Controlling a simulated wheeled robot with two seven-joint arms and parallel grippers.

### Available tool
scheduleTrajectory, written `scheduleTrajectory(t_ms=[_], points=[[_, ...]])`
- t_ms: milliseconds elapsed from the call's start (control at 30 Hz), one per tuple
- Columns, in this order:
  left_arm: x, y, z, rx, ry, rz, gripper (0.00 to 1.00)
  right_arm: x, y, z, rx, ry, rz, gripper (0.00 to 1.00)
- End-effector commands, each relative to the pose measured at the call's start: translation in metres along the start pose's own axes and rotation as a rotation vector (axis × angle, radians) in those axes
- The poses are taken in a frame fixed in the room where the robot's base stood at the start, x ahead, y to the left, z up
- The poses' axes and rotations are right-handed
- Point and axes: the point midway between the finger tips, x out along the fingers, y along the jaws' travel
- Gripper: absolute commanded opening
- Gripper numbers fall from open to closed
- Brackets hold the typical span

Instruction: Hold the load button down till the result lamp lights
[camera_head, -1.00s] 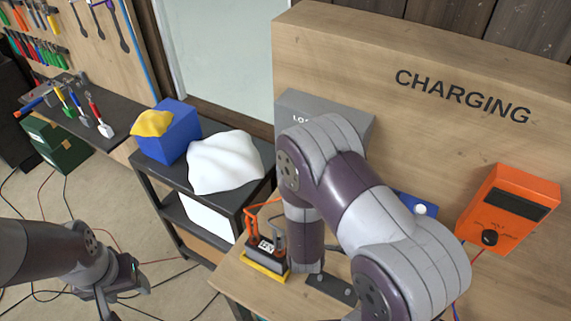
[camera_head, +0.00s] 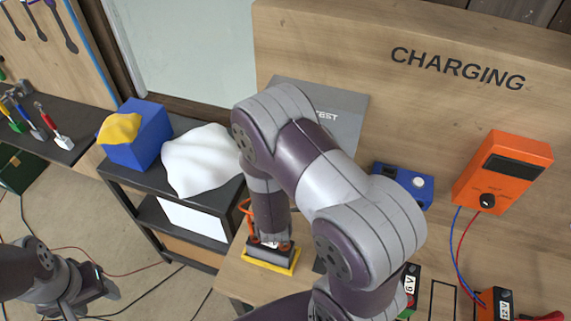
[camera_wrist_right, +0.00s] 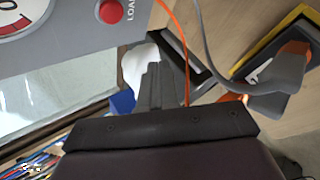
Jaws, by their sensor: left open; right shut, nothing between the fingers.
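The grey load tester (camera_head: 345,110) is fixed to the wooden board, its lower part hidden behind my right arm in the head view. In the right wrist view its grey face (camera_wrist_right: 75,32) shows part of a dial and the red load button (camera_wrist_right: 110,11), both cut by the frame edge. My right gripper (camera_wrist_right: 155,82) is shut and empty, below the button in that view and apart from it. It is hidden in the head view. No result lamp can be made out. My left gripper (camera_head: 109,289) is open and empty, low at the left, far from the tester.
A battery with orange clamps stands in a yellow tray (camera_head: 272,266) on the wooden bench. An orange charger (camera_head: 503,170) and a blue box (camera_head: 404,184) are at the right. A dark cart (camera_head: 175,190) holds a blue box and a white cloth. Cables hang near the right gripper.

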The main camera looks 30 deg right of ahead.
Motion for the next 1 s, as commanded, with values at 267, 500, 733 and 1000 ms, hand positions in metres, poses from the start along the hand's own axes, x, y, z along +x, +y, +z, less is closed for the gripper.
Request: scheduleTrajectory(t_ms=[267,500,733,1000], points=[[0.012,0.000,0.002,0.000,0.000,0.000,0.57,0.030,0.019,0.022,0.002,-0.003,0.001,0.00],[0.012,0.000,0.001,0.000,0.000,0.000,0.57,0.045,0.033,0.034,0.001,-0.001,0.002,0.00],[0.012,0.000,0.001,0.000,0.000,0.000,0.57,0.049,0.036,0.036,-0.001,0.000,0.001,0.00],[0.012,0.000,0.002,0.000,0.000,0.000,0.57,0.048,0.036,0.036,-0.001,0.000,0.001,0.00]])
